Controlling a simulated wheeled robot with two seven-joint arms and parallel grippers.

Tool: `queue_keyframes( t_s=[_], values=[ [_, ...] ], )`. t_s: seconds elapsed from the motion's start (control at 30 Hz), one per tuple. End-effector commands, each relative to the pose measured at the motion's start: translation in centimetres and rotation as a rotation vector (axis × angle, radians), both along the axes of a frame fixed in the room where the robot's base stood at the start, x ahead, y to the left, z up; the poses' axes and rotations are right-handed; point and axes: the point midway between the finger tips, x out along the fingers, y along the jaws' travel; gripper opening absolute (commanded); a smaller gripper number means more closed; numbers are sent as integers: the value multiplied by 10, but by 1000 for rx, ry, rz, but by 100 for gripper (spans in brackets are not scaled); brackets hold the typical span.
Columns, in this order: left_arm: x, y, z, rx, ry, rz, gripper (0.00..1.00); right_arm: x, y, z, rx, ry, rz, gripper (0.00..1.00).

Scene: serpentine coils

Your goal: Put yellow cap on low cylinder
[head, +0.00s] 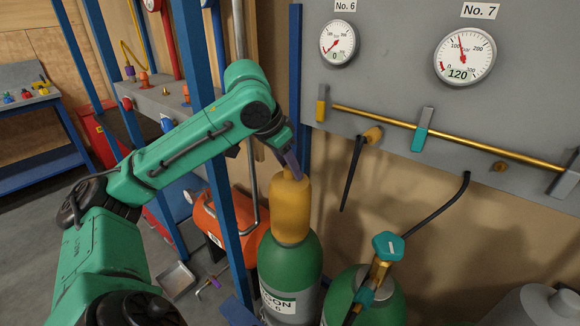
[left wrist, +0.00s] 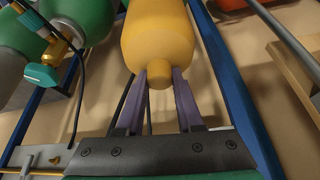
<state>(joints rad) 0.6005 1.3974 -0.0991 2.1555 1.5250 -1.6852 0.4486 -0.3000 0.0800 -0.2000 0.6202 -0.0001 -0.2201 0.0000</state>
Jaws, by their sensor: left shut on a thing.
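The yellow cap (head: 290,208) is upright at the top of a green gas cylinder (head: 290,262) with a white label. I cannot tell whether the cap is seated on it or held just above it. My left gripper (head: 293,167) comes down from above and is shut on the cap's small top knob. In the left wrist view its purple fingers (left wrist: 160,76) grip both sides of the knob of the cap (left wrist: 160,35). A second green cylinder (head: 382,303) stands to the right, with a brass valve and teal handle (head: 388,246) on top. My right gripper is not in view.
A grey panel with gauges (head: 464,55) and a brass pipe (head: 470,147) stands behind the cylinders. A black hose (head: 440,208) hangs from it. Blue posts (head: 228,170) stand close to my left arm. An orange tank (head: 222,222) is behind left.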

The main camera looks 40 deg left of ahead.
Motion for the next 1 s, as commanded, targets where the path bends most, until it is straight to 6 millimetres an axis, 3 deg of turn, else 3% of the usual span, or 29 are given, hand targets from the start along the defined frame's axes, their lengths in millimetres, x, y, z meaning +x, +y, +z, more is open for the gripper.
queue_keyframes(
  t_s=[0.03, 0.07, 0.13, 0.47, 0.57, 0.67, 0.9, 1.0],
  values=[
    [-1, -1, -2, -1, 6, -2, 0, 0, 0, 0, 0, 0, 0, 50],
    [-1, -1, -2, -1, 6, -2, 43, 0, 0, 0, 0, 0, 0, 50],
    [-1, -1, -2, -1, 7, -3, 70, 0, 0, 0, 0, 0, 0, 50],
    [-1, -1, -2, -2, 9, -3, 70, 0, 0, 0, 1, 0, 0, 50],
    [-3, 0, 6, 1, 6, -1, 70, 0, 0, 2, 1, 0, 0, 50],
    [-11, 2, 24, 1, 3, -1, 70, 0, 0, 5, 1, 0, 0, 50],
    [-40, 7, 94, -1, 1, -2, 70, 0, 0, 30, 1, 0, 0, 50],
    [-51, 8, 116, -1, 4, -2, 70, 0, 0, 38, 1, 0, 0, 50]
  ],
)
